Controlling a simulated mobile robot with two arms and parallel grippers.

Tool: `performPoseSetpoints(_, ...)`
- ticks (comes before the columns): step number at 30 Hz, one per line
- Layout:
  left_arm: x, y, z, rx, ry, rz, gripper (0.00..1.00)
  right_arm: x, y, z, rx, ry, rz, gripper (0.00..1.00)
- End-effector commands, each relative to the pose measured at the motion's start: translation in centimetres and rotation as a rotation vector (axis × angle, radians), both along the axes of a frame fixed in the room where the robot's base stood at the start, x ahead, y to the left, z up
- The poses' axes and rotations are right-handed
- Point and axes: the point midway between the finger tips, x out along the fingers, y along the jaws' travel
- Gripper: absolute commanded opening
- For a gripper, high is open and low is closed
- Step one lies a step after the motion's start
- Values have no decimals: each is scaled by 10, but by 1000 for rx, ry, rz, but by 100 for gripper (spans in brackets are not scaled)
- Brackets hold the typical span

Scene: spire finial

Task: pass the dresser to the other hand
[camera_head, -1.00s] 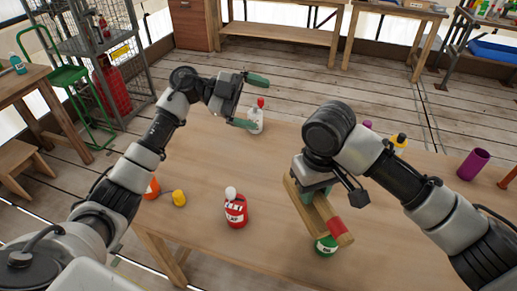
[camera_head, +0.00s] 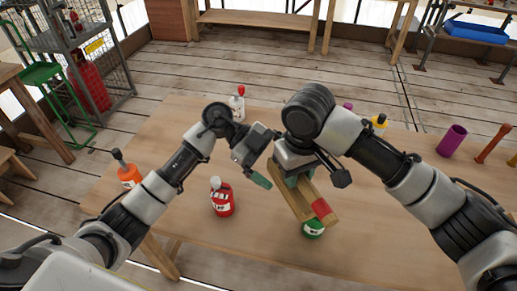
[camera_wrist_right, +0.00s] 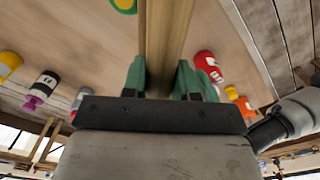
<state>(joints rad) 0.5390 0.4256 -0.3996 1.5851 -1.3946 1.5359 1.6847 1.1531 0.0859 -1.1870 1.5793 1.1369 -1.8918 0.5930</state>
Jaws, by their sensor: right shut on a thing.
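In the right wrist view the dresser (camera_wrist_right: 166,40) runs between the green fingers of my right gripper (camera_wrist_right: 164,78). My left gripper (camera_head: 268,160) is just left of the dresser, apart from it and empty. One green finger shows clearly and the other is partly hidden; the jaws look open.
On the wooden table (camera_head: 270,245) a green bottle (camera_head: 313,229) stands below the dresser. A red bottle (camera_head: 221,198), an orange bottle (camera_head: 128,174) and a white bottle (camera_head: 237,104) stand to the left. A purple cup (camera_head: 452,141) is at the right.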

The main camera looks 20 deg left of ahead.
Motion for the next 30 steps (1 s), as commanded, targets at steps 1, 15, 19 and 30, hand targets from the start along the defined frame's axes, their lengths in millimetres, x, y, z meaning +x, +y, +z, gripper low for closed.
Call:
performPoseSetpoints(1,-2,-6,-2,-1,1,-1,98,0,0,0,1,-1,0,0)
performPoseSetpoints(15,-4,-20,-8,1,-1,1,98,0,0,1,1,-1,0,0)
performPoseSetpoints(19,-4,-20,-8,1,-1,1,82,0,0,0,1,-1,0,0)
performPoseSetpoints(30,-4,-20,-8,0,-1,4,42,-1,1,1,2,1,2,0)
